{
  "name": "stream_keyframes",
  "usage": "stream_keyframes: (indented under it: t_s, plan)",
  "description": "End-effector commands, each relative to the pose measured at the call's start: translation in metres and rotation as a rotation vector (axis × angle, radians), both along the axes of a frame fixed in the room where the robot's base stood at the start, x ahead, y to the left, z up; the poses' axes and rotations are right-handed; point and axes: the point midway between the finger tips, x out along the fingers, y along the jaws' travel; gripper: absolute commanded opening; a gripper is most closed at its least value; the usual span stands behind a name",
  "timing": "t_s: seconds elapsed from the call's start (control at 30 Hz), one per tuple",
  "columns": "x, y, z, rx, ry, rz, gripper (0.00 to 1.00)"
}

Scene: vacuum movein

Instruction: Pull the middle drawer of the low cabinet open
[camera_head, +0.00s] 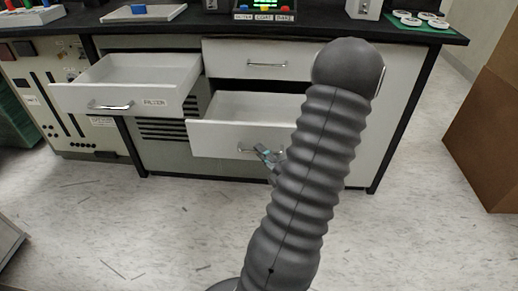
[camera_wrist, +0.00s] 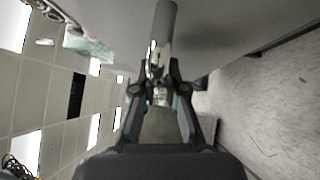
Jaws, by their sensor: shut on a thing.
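The low cabinet (camera_head: 385,110) stands under a black worktop. Its drawer below the top right one, which I take as the middle drawer (camera_head: 215,138), is pulled out, and its inside shows. My gripper (camera_head: 268,155) is at the metal handle (camera_head: 245,151) on this drawer's front. In the wrist view my gripper (camera_wrist: 160,88) is shut on the handle bar (camera_wrist: 166,30), with the pale drawer front beside it. My dark ribbed arm hides the right part of the drawer.
The top right drawer (camera_head: 240,58) is closed. A brown box (camera_head: 490,130) stands at the right. The speckled floor (camera_head: 130,220) in front is mostly clear, with scattered dark strips.

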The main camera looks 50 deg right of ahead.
Motion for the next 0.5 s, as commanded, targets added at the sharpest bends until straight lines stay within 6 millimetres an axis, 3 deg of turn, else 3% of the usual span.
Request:
stream_keyframes:
  t_s: [0.2, 0.23, 0.3, 0.5]
  plan:
    - [0.0011, 0.0015, -0.0003, 0.001, 0.000, 0.005, 0.00]
    - [0.0011, 0.0015, -0.0003, 0.001, 0.000, 0.005, 0.19]
    - [0.0010, 0.0012, -0.0003, 0.001, 0.000, 0.004, 0.36]
    - [0.0005, 0.0004, -0.0002, 0.001, 0.001, 0.002, 0.37]
